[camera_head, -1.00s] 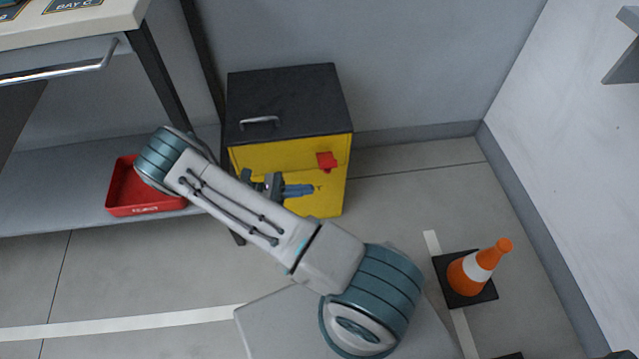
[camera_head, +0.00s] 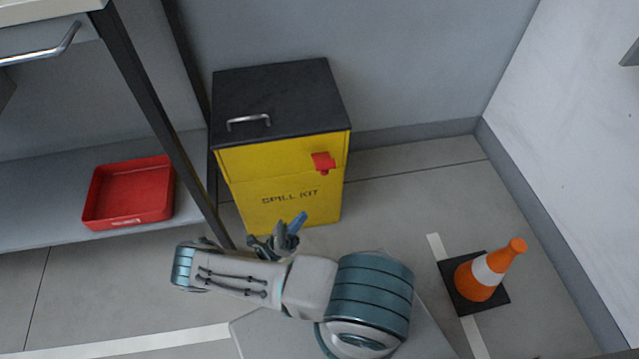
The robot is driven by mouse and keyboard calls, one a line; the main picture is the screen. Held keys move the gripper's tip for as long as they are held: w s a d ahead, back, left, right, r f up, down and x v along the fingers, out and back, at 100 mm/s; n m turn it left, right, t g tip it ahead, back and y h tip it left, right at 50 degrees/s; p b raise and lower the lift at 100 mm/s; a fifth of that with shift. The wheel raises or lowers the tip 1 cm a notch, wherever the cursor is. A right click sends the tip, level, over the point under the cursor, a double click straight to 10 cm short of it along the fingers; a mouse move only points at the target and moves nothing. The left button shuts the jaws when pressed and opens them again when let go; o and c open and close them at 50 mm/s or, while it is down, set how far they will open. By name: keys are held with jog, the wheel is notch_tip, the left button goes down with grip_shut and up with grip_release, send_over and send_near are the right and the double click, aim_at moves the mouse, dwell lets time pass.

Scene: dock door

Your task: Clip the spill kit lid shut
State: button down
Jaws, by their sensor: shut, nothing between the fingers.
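The spill kit (camera_head: 265,180) is a yellow box with "SPILL KIT" lettering, standing on the floor against the back wall. Its dark lid (camera_head: 285,95) lies down flat on top, with a metal handle (camera_head: 249,121) near the left front. A red clip (camera_head: 323,162) sits on the upper right of the front face, just below the lid; I cannot tell whether it is fastened. My gripper (camera_head: 299,222) is shut and empty, low in front of the box, below and left of the clip and apart from it. My arm hides a little of the floor before the box.
A workbench leg (camera_head: 150,110) stands close on the box's left. A red tray (camera_head: 130,192) lies on the bench's lower shelf (camera_head: 60,225). An orange and white cone (camera_head: 487,270) stands on the right. The floor between box and cone is clear.

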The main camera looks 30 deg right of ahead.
jog(key=w+a+r+x, duration=0.1)
jog(key=a+r+x, duration=0.1)
jog(key=x, duration=1)
jog(key=shift+d+r, duration=0.25)
jog(key=shift+d, duration=0.1)
jog(key=shift+w+r, duration=0.1)
jog(key=shift+w, duration=0.05)
